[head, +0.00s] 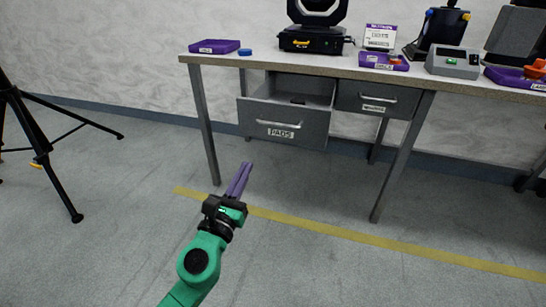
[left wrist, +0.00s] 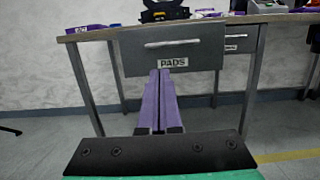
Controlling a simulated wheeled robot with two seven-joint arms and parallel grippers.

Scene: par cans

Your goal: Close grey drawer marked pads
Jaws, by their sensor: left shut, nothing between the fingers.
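The grey drawer marked PADS (head: 284,124) hangs under the table's left half in the head view and is pulled out, with its inside showing and a small dark item in it. Its pale bar handle (head: 279,124) is on the front above the label. In the left wrist view the drawer front (left wrist: 200,52) fills the upper middle. My left gripper (head: 245,166), with purple fingers, is shut and empty. It is in front of and below the drawer, apart from it in the head view. In the left wrist view its fingertips (left wrist: 160,72) overlap the label's lower edge. My right gripper is not in view.
A second grey drawer (head: 377,98) to the right is shut. The table (head: 262,60) carries purple trays (head: 214,46), a stage light (head: 312,38) and a grey box (head: 453,62). A black tripod (head: 42,145) stands at left. The floor before the drawer is clear.

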